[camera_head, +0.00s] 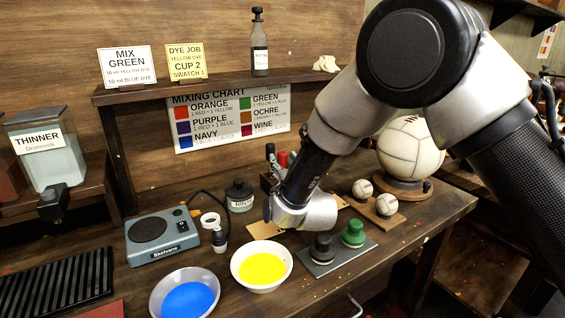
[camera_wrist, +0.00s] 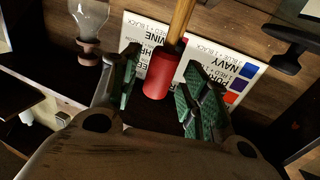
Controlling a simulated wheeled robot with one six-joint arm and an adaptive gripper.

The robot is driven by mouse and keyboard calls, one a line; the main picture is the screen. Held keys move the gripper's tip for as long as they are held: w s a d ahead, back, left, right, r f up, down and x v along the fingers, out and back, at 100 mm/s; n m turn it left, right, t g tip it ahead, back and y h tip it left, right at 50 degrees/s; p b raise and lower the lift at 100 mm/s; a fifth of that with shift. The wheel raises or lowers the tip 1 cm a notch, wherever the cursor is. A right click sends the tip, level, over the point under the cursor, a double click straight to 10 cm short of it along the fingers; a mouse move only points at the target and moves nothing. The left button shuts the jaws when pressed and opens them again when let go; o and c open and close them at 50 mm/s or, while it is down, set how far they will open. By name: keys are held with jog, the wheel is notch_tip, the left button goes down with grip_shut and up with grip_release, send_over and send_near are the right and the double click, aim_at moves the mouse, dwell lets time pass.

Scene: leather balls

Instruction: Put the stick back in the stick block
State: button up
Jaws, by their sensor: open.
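A stick with a red end (camera_wrist: 158,76) and a wooden shaft (camera_wrist: 181,18) shows in the wrist view. Its red end is between the two green-padded fingers of my gripper (camera_wrist: 164,74). The fingers are open, with a visible gap on the right; I cannot tell if the left one touches it. In the head view, red (camera_head: 282,158) and black (camera_head: 270,150) upright tops show behind my arm. They seem to stand in a dark block (camera_head: 266,183), mostly hidden by my wrist. My fingers are largely hidden there.
A yellow dye bowl (camera_head: 261,266) and a blue one (camera_head: 186,294) stand at the front. A dark plate (camera_head: 340,257) bears black (camera_head: 322,248) and green (camera_head: 353,233) knobs. A hot plate (camera_head: 162,235) and dark bottle (camera_head: 239,196) are left. Balls (camera_head: 387,205) stand right.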

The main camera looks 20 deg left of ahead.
jog(key=v, duration=1)
jog(key=shift+w+r, duration=0.1)
jog(key=shift+r, duration=0.05)
jog(key=w+d+r+m+g+h, duration=0.1)
jog(key=w+d+r, duration=0.25)
jog(key=d, duration=0.25)
jog(key=w+d+r+m+g+h, duration=0.1)
jog(key=w+d+r, duration=0.25)
jog(key=d, duration=0.25)
jog(key=d+r+m+g+h, duration=0.1)
jog(key=d+r+g+h, duration=0.15)
jog(key=d, duration=1.05)
jog(key=s+d+r+m+g+h, duration=0.1)
jog(key=s+d+h, duration=0.1)
jog(key=s+d, duration=0.6)
jog(key=s+d+r+m+g+h, duration=0.15)
jog(key=s+d, duration=0.25)
jog(key=d, duration=0.7)
jog(key=s+d+g+h, duration=0.1)
jog(key=s+d, duration=0.4)
jog(key=s, duration=0.3)
jog(key=s+d+m+g+h, duration=0.1)
jog(key=s+d+g, duration=0.1)
jog(key=s+d, duration=0.4)
jog(key=shift+s+f+g, duration=0.2)
jog(key=shift+s+g, duration=0.1)
jog(key=shift+s, duration=0.75)
jog(key=shift+m, duration=0.25)
